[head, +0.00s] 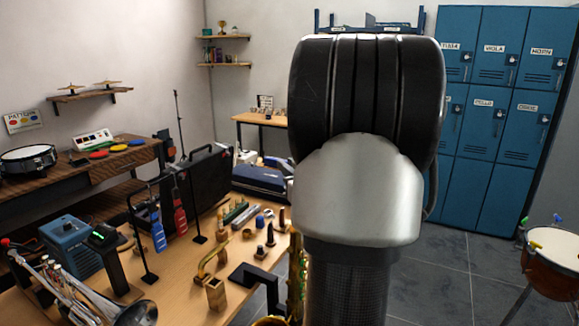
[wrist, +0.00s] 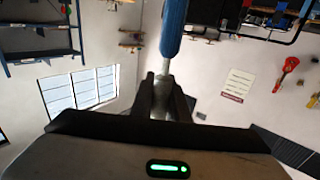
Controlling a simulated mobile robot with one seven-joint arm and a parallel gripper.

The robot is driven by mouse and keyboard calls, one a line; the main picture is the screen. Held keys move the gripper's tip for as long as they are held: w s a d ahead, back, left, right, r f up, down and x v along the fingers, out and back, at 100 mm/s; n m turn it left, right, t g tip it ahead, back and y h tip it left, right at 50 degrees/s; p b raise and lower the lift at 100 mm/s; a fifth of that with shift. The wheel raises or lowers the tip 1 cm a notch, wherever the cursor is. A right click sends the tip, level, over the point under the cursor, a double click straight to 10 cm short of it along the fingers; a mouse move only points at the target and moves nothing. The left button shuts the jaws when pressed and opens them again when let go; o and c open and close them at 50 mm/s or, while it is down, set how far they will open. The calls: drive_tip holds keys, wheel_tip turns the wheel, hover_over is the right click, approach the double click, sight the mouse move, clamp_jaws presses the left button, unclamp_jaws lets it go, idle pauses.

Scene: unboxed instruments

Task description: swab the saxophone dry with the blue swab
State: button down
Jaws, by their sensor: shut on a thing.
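My gripper (wrist: 165,82) is shut on the pale stem of the blue swab (wrist: 174,28) in the wrist view. The swab is a long blue cylinder that runs from the fingertips to the top edge of that view. In the head view my arm hides the gripper and the swab. The saxophone (head: 270,321) shows only as a gold part at the bottom edge, with more gold metal just left of my arm. My arm covers most of it. I cannot tell from these views how far the swab is from the saxophone.
The wooden table (head: 185,293) holds a trumpet (head: 85,295), a blue box (head: 72,245), a rack with hanging blue and red pieces (head: 179,215), a curved gold tube (head: 212,258) and several small parts. A drum (head: 553,255) stands at right. Blue lockers (head: 490,140) line the back.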

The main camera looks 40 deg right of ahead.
wheel_tip(320, 180, down, 6)
drive_tip(key=b, duration=0.5)
drive_tip(key=shift+f, duration=0.2)
drive_tip(key=shift+r, duration=0.1)
wheel_tip(320, 180, up, 10)
drive_tip(key=p, duration=0.7)
idle(0.7)
wheel_tip(320, 180, up, 12)
drive_tip(key=p, duration=0.9)
drive_tip(key=shift+p, duration=0.3)
idle(0.3)
idle(0.4)
